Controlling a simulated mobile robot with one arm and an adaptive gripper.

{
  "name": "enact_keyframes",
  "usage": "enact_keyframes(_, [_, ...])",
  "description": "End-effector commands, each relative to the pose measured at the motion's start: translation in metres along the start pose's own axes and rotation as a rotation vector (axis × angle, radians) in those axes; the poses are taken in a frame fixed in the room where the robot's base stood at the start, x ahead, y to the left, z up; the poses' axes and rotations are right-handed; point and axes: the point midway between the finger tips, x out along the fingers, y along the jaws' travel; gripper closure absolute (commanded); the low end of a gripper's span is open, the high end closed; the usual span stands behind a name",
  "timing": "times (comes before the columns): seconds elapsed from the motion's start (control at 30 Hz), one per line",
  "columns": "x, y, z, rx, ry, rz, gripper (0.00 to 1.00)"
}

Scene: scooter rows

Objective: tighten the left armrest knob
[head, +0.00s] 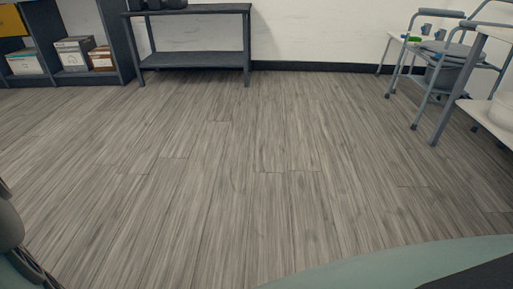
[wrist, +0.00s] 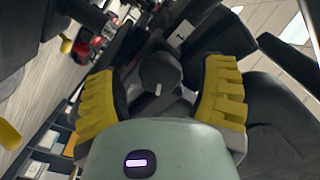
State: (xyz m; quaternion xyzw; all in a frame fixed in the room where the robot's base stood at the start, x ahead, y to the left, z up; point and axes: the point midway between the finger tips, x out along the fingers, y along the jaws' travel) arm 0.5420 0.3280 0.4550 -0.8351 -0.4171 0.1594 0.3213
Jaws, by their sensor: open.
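In the wrist view my gripper (wrist: 160,84) is open, its two yellow ribbed fingers spread wide at left and right. A dark, faceted, knob-like piece (wrist: 160,70) shows between the fingers. It may be the armrest knob, but I cannot tell for sure. I see no finger closed on it, and I cannot tell how far it is from the fingertips. Dark padded parts (wrist: 282,110), perhaps of a scooter seat or armrest, lie at the right of the wrist view. The head view shows neither the knob nor my gripper.
In the head view the wood floor (head: 230,160) ahead is clear. A dark table (head: 192,65) stands at the wall, beside a shelf (head: 90,77) with boxes. A commode-like chair (head: 440,75) is at the right. Yellow (wrist: 8,136) and red parts (wrist: 84,48) show at the wrist view's left.

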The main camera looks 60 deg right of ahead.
Motion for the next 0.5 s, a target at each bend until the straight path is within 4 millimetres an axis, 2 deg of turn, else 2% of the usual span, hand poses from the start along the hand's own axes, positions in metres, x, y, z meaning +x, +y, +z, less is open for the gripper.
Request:
enact_keyframes(0.43, [0.0023, -0.0021, 0.0018, -0.001, 0.000, 0.000, 0.27])
enact_keyframes(0.5, [0.0023, -0.0021, 0.0017, -0.001, 0.000, 0.000, 0.34])
